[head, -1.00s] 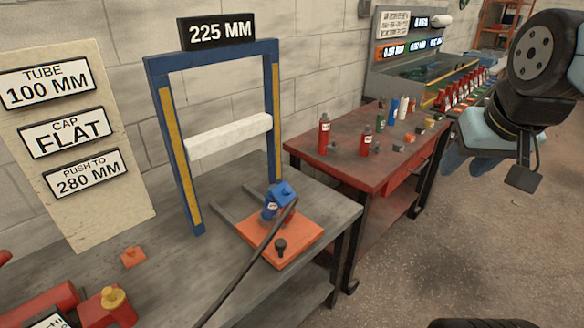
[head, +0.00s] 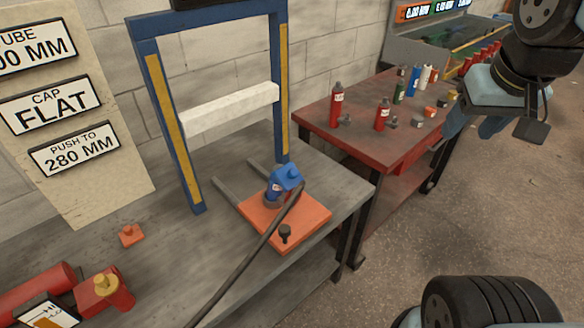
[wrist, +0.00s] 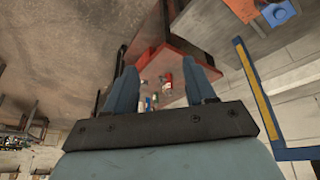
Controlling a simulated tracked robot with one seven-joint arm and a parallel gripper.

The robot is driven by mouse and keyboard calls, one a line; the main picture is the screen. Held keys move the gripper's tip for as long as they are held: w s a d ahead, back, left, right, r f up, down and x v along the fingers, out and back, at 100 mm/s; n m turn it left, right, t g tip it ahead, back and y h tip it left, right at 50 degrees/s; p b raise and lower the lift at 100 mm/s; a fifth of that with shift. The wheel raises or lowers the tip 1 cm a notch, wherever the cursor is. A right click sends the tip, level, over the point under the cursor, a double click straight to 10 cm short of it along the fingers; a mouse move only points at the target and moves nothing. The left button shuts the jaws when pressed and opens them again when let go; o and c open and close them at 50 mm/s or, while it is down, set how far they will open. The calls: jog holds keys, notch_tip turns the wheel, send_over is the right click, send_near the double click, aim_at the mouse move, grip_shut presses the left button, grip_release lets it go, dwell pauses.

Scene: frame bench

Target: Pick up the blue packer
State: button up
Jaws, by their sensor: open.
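A blue capped unit (head: 285,182) stands on an orange plate (head: 262,222) on the grey bench, with a black hose beside it. A slim blue cylinder (head: 413,80) stands among bottles on the red table. I cannot tell from the pictures which of these two is the packer. My gripper (head: 470,125) is at the upper right of the head view, apart from both and over the floor side of the red table. In the wrist view my gripper (wrist: 160,84) is open and empty, and the blue unit (wrist: 279,12) shows at the upper right.
A blue press frame (head: 181,125) with a white crossbar (head: 230,108) stands behind the orange plate. The red table (head: 350,140) holds red bottles (head: 337,104), a white one (head: 424,78) and small blocks. A red pump-like part (head: 105,290) lies at the lower left. Floor at right is open.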

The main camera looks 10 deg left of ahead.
jog(key=w+a+f+n+g+h, duration=0.5)
jog(key=a+f+n, duration=0.1)
jog(key=a+f, duration=0.1)
jog(key=n+t+h, duration=0.7)
jog(key=n+t, duration=0.7)
send_near(290, 176)
jog(key=x, duration=1.3)
jog(key=shift+c, duration=0.5)
grip_shut()
